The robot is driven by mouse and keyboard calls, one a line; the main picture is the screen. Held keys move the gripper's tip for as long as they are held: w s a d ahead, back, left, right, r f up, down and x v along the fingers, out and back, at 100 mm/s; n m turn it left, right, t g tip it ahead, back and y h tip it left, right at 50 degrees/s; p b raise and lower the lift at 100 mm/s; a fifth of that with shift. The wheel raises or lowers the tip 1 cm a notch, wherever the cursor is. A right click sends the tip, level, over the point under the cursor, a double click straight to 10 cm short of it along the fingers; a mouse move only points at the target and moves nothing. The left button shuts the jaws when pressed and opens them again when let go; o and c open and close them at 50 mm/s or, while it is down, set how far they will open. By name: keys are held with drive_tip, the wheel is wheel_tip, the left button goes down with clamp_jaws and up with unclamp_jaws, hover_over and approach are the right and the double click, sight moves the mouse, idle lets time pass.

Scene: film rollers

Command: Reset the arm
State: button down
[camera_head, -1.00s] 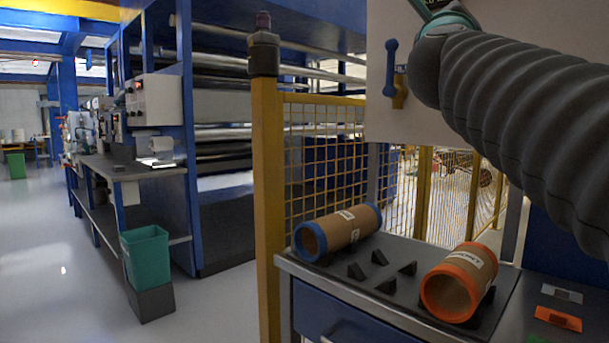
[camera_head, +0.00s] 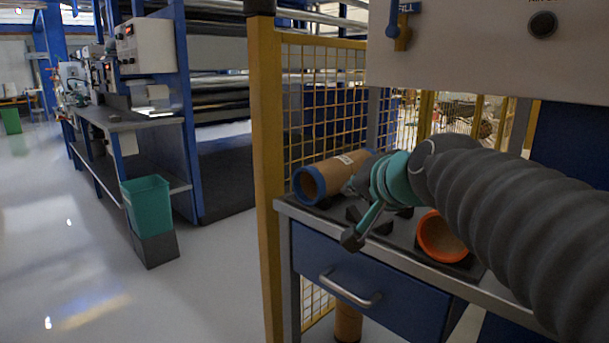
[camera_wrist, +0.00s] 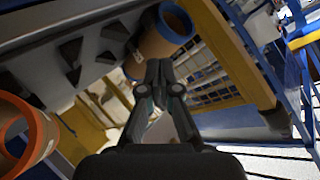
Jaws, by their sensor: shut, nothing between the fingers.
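My gripper (camera_head: 366,226) is in front of the bench top between two cardboard rollers. In the wrist view my gripper (camera_wrist: 158,72) has its fingers together with nothing between them. The blue-rimmed roller (camera_head: 327,174) lies on the bench behind and left of the gripper; it also shows in the wrist view (camera_wrist: 157,42). The orange-rimmed roller (camera_head: 436,236) lies to the right, partly hidden by my arm; it also shows at the left of the wrist view (camera_wrist: 42,135).
The grey bench (camera_head: 295,209) has dark wedge-shaped supports and a blue drawer (camera_head: 330,270) below. A yellow post (camera_head: 265,150) and mesh fence stand close by. A white panel (camera_head: 450,65) hangs above. A green bin (camera_head: 147,205) and open floor are at left.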

drive_tip(key=s+d+f+n+g+h, duration=0.2)
drive_tip(key=s+d+f+g, duration=0.1)
drive_tip(key=s+f, duration=0.7)
drive_tip(key=s+d+f+n+g+h, duration=0.1)
drive_tip(key=s+d+f+n+g, duration=0.2)
drive_tip(key=s+f, duration=0.7)
wheel_tip(320, 180, down, 3)
drive_tip(key=shift+d+f+g+h, duration=0.1)
drive_tip(key=shift+d+g+h, duration=0.25)
drive_tip(key=shift+d, duration=0.35)
